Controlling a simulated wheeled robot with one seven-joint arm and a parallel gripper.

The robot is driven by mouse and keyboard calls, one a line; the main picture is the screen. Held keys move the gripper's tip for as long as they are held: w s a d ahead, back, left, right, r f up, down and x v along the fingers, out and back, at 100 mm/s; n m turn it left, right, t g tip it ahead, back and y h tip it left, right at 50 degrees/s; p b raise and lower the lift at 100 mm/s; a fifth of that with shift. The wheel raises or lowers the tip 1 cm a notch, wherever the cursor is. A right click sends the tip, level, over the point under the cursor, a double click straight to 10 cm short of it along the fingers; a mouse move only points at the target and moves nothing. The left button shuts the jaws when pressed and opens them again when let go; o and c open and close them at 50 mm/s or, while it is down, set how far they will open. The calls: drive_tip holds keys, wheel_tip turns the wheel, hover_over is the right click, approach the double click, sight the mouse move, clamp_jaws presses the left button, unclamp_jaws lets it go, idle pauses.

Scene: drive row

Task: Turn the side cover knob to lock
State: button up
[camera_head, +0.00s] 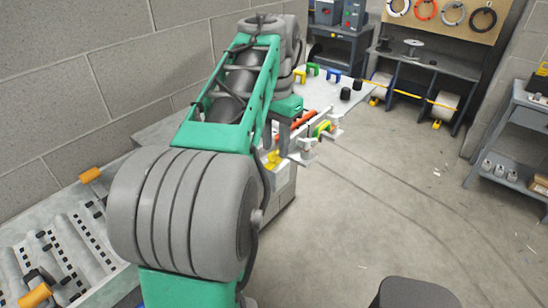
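My arm runs from the bottom of the view up and over the row, with its end low behind the forearm. My gripper (320,140) is small and partly hidden there; I cannot tell whether it is open or shut. A green and yellow part (320,128) shows right at it, and I cannot tell whether they touch. A yellow piece (272,158) shows just left of it on the unit below. I cannot make out which of these is the side cover knob, or its turn position. The side cover itself is mostly hidden behind my arm.
At lower left a grey machine bed (75,250) carries orange knobs (90,175). Behind the gripper a light table (335,90) holds coloured brackets and black knobs. A grey cart (515,140) stands at right. A block wall lies left.

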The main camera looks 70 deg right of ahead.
drive_tip(key=shift+f, duration=0.55)
drive_tip(key=shift+r, duration=0.1)
drive_tip(key=shift+c, duration=0.5)
clamp_jaws()
